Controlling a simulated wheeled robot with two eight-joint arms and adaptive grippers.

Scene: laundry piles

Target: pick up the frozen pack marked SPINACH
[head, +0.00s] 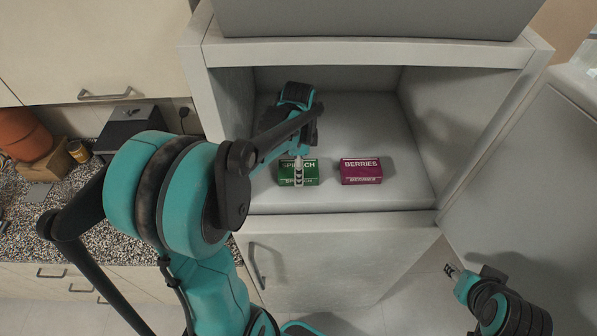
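The green pack marked SPINACH (312,173) lies on the floor of the open compartment, near its front edge. My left gripper (298,174) reaches in from above. Its finger lies in front of the pack and covers the middle of the lettering. Only this narrow part of the gripper shows, so I cannot tell whether it is closed on the pack. The pack does not look clearly raised. My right gripper (452,270) is low at the right, outside the compartment and far from the pack. Its fingers are too small to read.
A purple pack marked BERRIES (361,171) lies just right of the spinach pack with a small gap. The compartment (345,215) has side walls and a front lip. An open door (530,180) stands at the right. A speckled counter (85,215) is at the left.

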